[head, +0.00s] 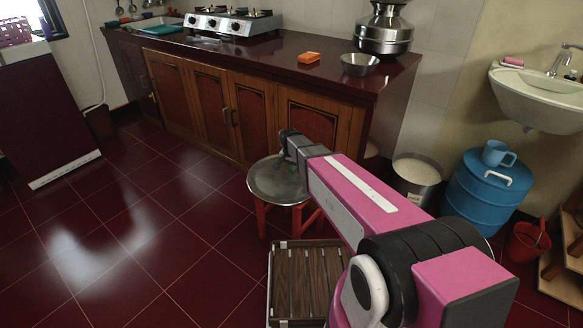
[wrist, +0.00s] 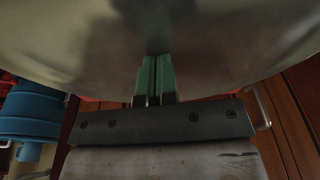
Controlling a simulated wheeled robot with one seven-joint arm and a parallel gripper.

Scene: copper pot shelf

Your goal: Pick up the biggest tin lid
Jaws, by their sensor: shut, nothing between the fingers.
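A large round grey metal lid (head: 270,186) lies flat on a red stool (head: 262,218) in the head view. I take it to be the biggest tin lid, as no other lid is clear to me. Its dull metal face fills the upper part of the wrist view (wrist: 230,40). My gripper (wrist: 158,75) is shut and empty, its two green fingers side by side against the view of the lid. I cannot tell whether the fingertips touch it. In the head view my arm covers the lid's right side and the fingertips are not clear.
A wooden slatted rack (head: 305,280) is in front of the stool. A white-filled metal bin (head: 417,180) and a blue drum (head: 485,195) stand right of it. The cabinet with a dark countertop (head: 265,55) is behind. Open floor (head: 150,240) lies to the left.

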